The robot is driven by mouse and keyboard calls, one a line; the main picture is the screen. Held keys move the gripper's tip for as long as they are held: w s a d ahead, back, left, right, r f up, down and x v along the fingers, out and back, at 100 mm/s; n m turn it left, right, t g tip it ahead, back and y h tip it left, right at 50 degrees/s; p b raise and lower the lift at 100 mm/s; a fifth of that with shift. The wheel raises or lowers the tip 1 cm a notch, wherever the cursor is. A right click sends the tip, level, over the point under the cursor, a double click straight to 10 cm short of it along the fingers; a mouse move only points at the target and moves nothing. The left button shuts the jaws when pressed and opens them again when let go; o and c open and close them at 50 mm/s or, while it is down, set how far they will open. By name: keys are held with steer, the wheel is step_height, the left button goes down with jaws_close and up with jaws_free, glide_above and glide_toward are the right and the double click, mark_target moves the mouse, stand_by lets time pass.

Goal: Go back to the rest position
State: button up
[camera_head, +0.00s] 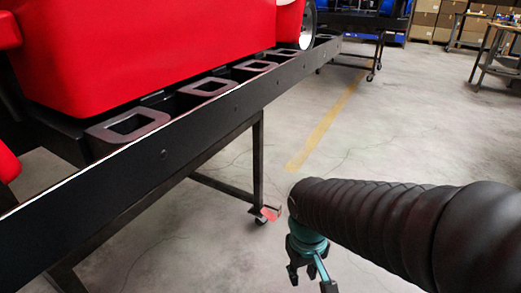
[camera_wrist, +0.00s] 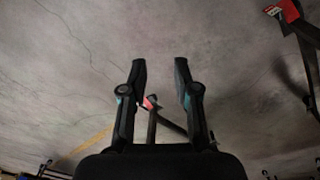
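My gripper (camera_head: 310,272) hangs at the end of my dark sleeved arm at the lower right of the head view, pointing down over the bare floor. It is to the right of the black kart stand (camera_head: 185,145) and apart from it. In the wrist view my gripper (camera_wrist: 160,68) shows two black fingers spread apart with only floor between their tips. It is open and holds nothing.
A red kart body (camera_head: 140,50) sits on the stand, above several dark rectangular brackets (camera_head: 130,125). A stand leg ends in a red-marked caster (camera_head: 265,213). Another stand (camera_head: 360,25) and cardboard boxes (camera_head: 445,20) are at the back.

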steer(key=s+d+r+m+t+p, duration=0.1)
steer(key=s+d+r+t, duration=0.1)
steer(key=r, duration=0.4)
steer(key=s+d+r+m+t+p, duration=0.1)
steer(key=s+d+r+m+t, duration=0.1)
steer(key=r, duration=0.5)
steer(key=d+t, duration=0.1)
steer(key=d, duration=0.1)
steer(key=shift+s+d+r+p, duration=0.2)
steer(key=shift+d+r+p, duration=0.1)
steer(key=shift+d+p, duration=0.1)
